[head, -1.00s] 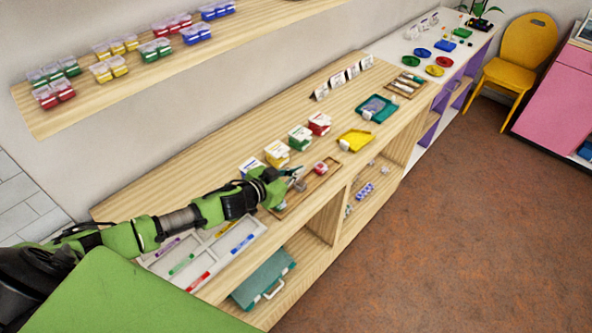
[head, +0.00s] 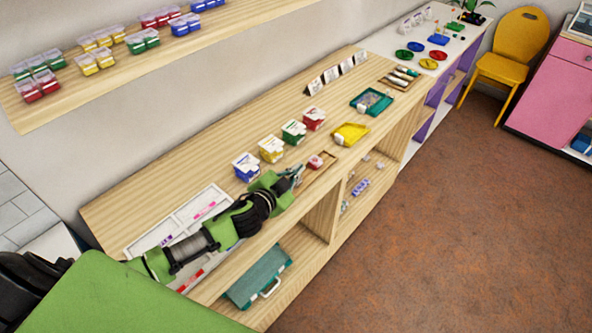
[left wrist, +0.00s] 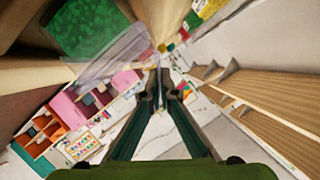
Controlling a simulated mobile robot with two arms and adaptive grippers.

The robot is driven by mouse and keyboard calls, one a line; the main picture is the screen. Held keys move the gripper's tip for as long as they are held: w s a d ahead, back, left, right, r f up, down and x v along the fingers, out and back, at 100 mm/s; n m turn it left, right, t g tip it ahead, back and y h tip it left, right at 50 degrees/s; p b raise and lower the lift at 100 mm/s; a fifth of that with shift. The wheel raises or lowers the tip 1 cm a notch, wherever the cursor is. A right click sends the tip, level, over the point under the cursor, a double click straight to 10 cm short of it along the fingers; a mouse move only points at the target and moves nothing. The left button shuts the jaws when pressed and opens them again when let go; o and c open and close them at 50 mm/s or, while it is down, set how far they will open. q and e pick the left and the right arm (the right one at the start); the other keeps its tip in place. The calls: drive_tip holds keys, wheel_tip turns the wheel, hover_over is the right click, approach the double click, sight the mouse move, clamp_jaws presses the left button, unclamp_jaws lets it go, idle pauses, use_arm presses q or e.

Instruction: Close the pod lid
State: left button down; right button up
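A small red pod (head: 315,161) sits on the narrow wooden tray (head: 330,158) at the front of the wooden counter. My left gripper (head: 298,169) is low over the tray, just left of the red pod. In the left wrist view the fingers of my left gripper (left wrist: 159,78) come together at the tips, with nothing clear between them. A clear, tilted lid (left wrist: 108,55) shows close by, left of the fingertips, beside a green speckled surface (left wrist: 86,30). Whether the lid touches a finger I cannot tell. My right gripper is in neither view.
Blue, yellow, green and red boxes (head: 293,131) stand in a row behind the tray. A yellow tray (head: 350,134) and a teal tray (head: 372,101) lie farther right.

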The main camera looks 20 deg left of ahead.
use_arm(q)
drive_tip(key=c, duration=2.3)
unclamp_jaws()
drive_tip(key=shift+c, duration=0.2)
drive_tip(key=v, duration=1.2)
drive_tip(key=shift+r, duration=0.1)
